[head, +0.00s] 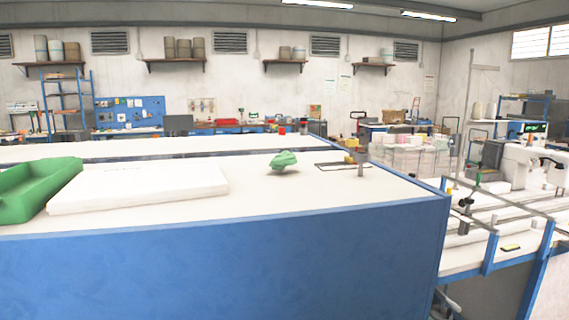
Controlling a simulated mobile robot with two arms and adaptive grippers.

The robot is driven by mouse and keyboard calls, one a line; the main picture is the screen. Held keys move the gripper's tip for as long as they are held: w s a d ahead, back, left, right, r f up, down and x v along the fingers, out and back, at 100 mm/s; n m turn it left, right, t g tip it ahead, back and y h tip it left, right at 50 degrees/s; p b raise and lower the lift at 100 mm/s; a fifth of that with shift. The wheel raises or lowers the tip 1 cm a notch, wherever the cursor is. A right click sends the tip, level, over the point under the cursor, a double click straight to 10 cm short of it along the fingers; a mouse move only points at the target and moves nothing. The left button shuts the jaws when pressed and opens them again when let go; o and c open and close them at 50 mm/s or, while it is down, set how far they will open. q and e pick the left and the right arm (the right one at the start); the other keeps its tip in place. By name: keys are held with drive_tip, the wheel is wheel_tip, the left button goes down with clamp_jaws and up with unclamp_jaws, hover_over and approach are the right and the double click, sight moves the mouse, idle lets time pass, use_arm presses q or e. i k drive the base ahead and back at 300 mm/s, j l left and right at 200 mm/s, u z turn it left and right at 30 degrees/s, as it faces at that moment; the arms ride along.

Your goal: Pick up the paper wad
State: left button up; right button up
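A crumpled green paper wad (284,160) lies on the white top of the blue-sided table (300,192), a little right of the middle of the head view. Nothing touches it from above. Neither of my grippers shows in the head view.
A white stack of sheets (140,186) and a green tray (35,188) lie on the table to the left of the wad. A dark flat outline and a small yellowish object (350,159) are to its right. The tabletop in front of the wad is clear. Sewing equipment (520,165) stands far right.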

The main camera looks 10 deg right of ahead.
sight(286, 158)
drive_tip(key=k+j, duration=0.1)
drive_tip(key=j, duration=0.3)
drive_tip(key=k+j, duration=0.15)
drive_tip(key=j, duration=0.25)
drive_tip(key=k+j+z, duration=0.1)
drive_tip(key=j, duration=0.3)
drive_tip(key=k+j, duration=0.15)
drive_tip(key=j, duration=0.25)
